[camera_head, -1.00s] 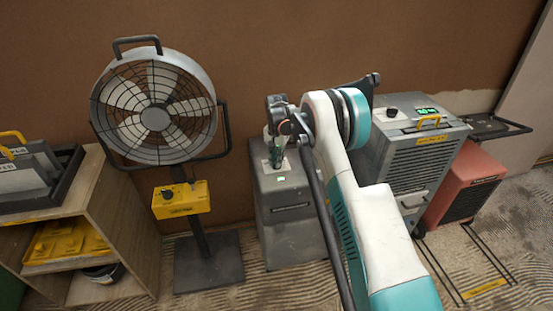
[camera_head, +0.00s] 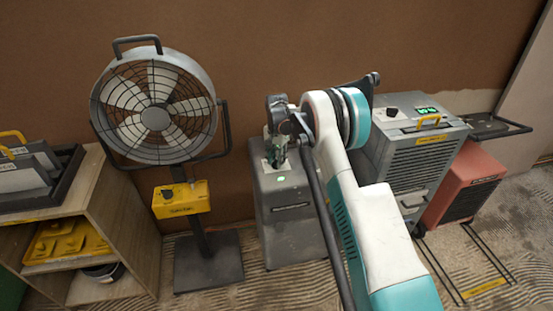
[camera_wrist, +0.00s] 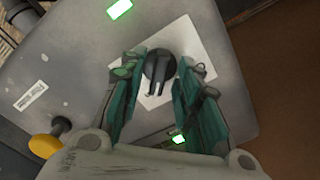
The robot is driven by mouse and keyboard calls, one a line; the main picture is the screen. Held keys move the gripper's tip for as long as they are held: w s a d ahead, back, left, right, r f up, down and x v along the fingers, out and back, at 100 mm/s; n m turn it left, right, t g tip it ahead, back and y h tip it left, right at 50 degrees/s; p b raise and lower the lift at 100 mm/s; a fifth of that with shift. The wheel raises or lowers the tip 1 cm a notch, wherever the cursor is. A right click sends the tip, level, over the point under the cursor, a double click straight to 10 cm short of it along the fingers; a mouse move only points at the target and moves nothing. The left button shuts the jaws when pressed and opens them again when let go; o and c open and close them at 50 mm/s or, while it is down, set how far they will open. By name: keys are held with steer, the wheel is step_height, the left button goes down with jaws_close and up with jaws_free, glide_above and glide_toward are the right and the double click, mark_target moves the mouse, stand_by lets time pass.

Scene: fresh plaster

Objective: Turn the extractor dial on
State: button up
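A grey floor cabinet (camera_head: 290,225) stands below my gripper; I take it as the extractor, though no readable label confirms this. On its top, in the wrist view, a round black dial (camera_wrist: 159,66) with a raised ridge sits on a white plate (camera_wrist: 181,36). A green light (camera_wrist: 119,8) glows near the plate, and a green light on the top also shows in the head view (camera_head: 281,179). My gripper (camera_wrist: 160,72) is open, its teal fingers on either side of the dial with gaps visible. In the head view my gripper hides the dial.
A fan (camera_head: 155,117) with a yellow control box (camera_head: 181,199) stands left. A grey dehumidifier-like unit (camera_head: 420,150) with its own black knob (camera_head: 392,111) and a red unit (camera_head: 462,185) stand right. A yellow knob (camera_wrist: 43,146) projects beside the cabinet. The brown wall is close behind.

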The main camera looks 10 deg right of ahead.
step_height(320, 180, up, 12)
stand_by(0.7)
steer(key=shift+r, duration=0.1)
steer(key=s+r+n+t, duration=0.3)
steer(key=s+r+n, duration=0.1)
steer(key=s+r, duration=1.7)
steer(key=s+f+n+t, duration=0.2)
steer(key=s, duration=1.1)
steer(key=s+f+n+t, duration=0.2)
steer(key=s+n, duration=0.1)
steer(key=s, duration=1)
steer(key=shift+s, duration=0.2)
